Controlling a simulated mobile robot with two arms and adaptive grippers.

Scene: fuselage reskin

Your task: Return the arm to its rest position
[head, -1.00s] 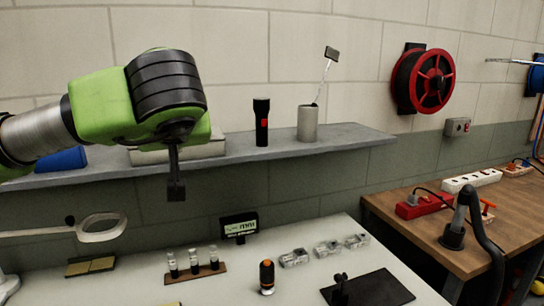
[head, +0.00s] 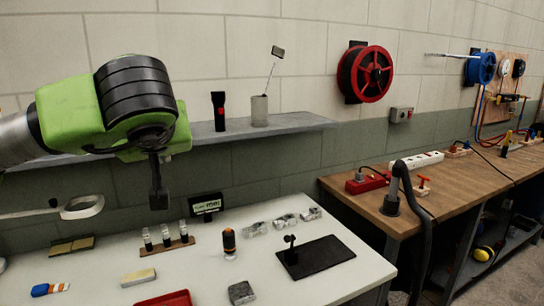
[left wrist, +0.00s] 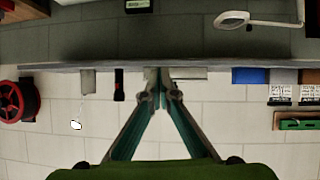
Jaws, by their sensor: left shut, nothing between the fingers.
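My left arm with its green and black wrist comes in from the left in the head view. Its gripper (head: 158,186) points down, shut and empty, in front of the wall shelf and above the white table. In the left wrist view, which looks upside down, the two fingers (left wrist: 163,82) meet at their tips with nothing between them. They appear against the shelf edge and the pale wall. My right gripper is not in view.
The shelf (head: 290,123) holds a black flashlight (head: 219,111) and a grey cup (head: 259,110). The white table (head: 330,275) bears vials, a black mat (head: 325,256) and a red tray (head: 166,300). A wooden bench (head: 450,180) stands right. A magnifier (head: 82,208) is at left.

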